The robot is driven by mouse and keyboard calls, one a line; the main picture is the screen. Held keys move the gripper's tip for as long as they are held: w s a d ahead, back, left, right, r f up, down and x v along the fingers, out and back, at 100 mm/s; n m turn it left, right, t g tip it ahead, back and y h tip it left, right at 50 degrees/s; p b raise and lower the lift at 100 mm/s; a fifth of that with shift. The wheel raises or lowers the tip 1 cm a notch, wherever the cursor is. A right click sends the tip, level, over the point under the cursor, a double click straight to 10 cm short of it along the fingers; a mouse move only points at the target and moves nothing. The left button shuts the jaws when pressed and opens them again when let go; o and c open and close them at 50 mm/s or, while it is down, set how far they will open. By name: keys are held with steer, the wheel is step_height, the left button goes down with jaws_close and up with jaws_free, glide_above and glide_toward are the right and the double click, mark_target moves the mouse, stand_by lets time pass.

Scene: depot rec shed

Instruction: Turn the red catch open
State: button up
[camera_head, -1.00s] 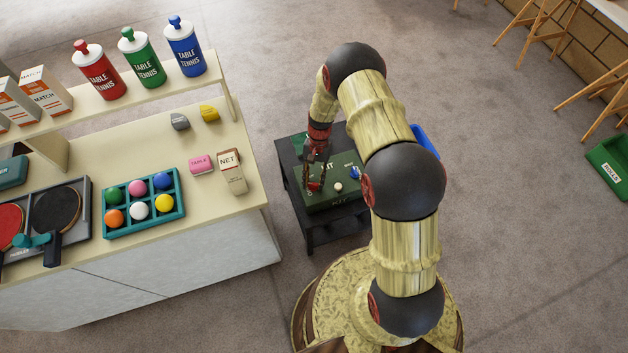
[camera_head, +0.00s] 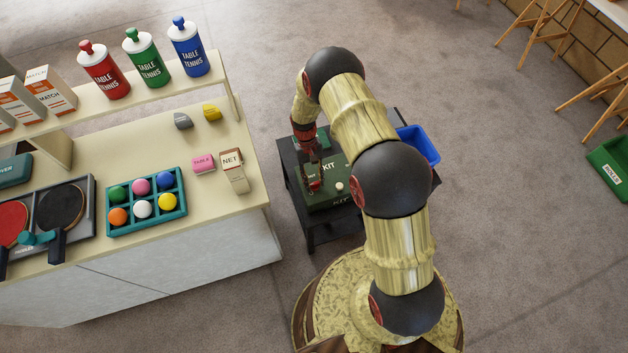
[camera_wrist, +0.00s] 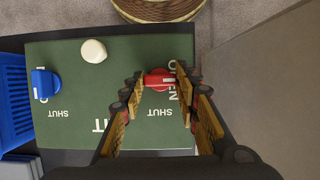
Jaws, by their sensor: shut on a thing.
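The red catch (camera_wrist: 158,79) sits on the green kit box (camera_wrist: 75,75), between my fingers in the wrist view. Its bar lies across the picture, with its white mark at the right, towards the OPEN lettering; SHUT is printed below it. My gripper (camera_wrist: 160,86) is shut on the red catch, one finger on each side. In the head view my gripper (camera_head: 314,184) is at the left part of the kit box (camera_head: 333,200). A blue catch (camera_wrist: 44,84) and a cream knob (camera_wrist: 93,51) stand on the same lid. The blue catch is hidden in the head view.
The box stands on a low black table (camera_head: 322,239). A blue bin (camera_head: 419,144) is at its right. A pale counter (camera_head: 225,208) with a ball tray (camera_head: 146,226), bats and bottles stands at the left.

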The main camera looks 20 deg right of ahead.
stand_by(0.3)
steer(key=o, duration=1.1)
steer(key=shift+c, duration=0.2)
steer(key=shift+o, duration=0.5)
steer(key=v, duration=1.2)
